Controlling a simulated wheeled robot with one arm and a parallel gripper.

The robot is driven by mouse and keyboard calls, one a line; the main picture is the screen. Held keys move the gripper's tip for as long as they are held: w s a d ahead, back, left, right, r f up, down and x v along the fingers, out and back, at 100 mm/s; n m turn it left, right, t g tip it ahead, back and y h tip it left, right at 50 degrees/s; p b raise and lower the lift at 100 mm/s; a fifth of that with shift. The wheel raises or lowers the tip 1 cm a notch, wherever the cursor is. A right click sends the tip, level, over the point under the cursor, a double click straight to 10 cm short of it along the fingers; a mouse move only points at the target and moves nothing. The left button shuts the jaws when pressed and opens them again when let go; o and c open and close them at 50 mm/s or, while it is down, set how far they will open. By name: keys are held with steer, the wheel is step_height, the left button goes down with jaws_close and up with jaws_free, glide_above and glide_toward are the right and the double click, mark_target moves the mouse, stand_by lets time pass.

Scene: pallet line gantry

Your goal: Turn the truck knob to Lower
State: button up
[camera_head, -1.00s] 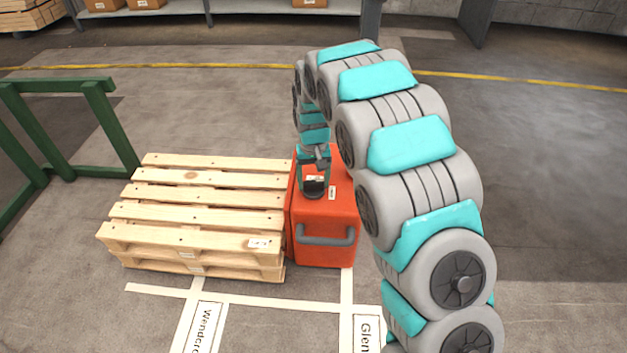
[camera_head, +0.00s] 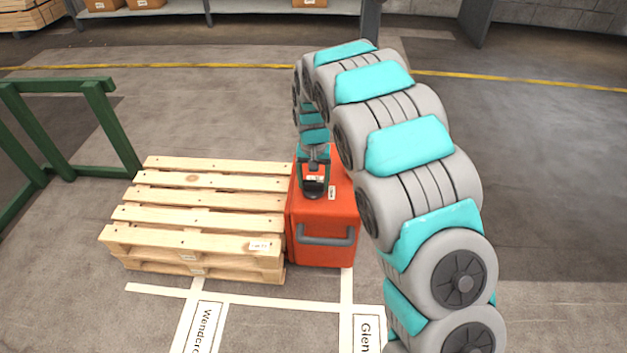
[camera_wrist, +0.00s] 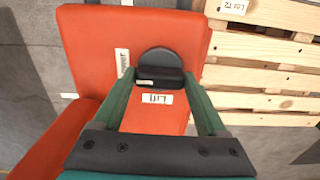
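The red truck (camera_head: 325,218) stands on the floor beside the pallet. On its top is the truck knob (camera_wrist: 160,60), a black disc with a raised bar; it also shows in the head view (camera_head: 314,186). In the wrist view the bar lies crosswise, with a small white mark on its left part. My gripper (camera_wrist: 159,78) reaches down over it, one green finger at each end of the bar, apparently touching. A Lift label (camera_wrist: 157,98) lies on the near side of the knob in the wrist view. A second label (camera_wrist: 122,62) lies to its left, too small to read.
Wooden pallets (camera_head: 190,240) sit stacked against the truck's left side. A green rail frame (camera_head: 60,140) stands at far left, shelving with boxes (camera_head: 200,10) at the back. The floor right of my arm is clear.

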mark_target(313, 181)
steer(key=o, duration=0.4)
step_height(313, 181, up, 7)
steer(key=shift+r, duration=0.4)
stand_by(0.5)
